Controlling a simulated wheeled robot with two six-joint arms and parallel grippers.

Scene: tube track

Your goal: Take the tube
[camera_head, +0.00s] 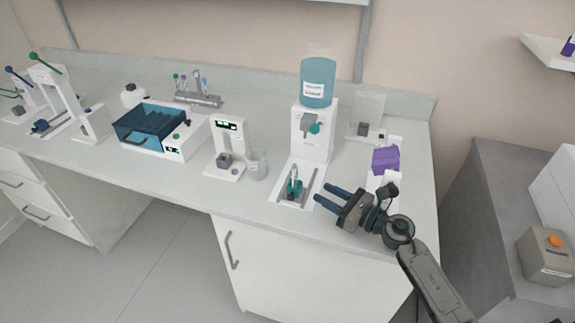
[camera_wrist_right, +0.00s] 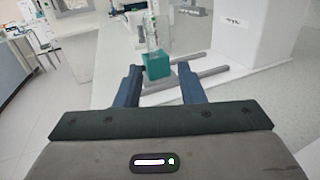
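A clear tube (camera_head: 295,180) stands upright in a teal holder (camera_head: 296,190) on the railed base under the water dispenser (camera_head: 314,135). The tube (camera_wrist_right: 153,38) and teal holder (camera_wrist_right: 157,68) also show in the right wrist view, just ahead of and between my fingers. My right gripper (camera_head: 322,192) is open and empty, with its blue fingers pointing left toward the holder. A small gap shows between the fingertips and the holder in the head view. The tube's lower end is hidden by the holder. My left gripper is not in view.
A glass beaker (camera_head: 256,165) and a small white device (camera_head: 226,148) stand left of the dispenser. A purple box (camera_head: 385,160) is to its right. A rack (camera_head: 200,98) with several tubes stands at the back. The counter's front left of the dispenser is clear.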

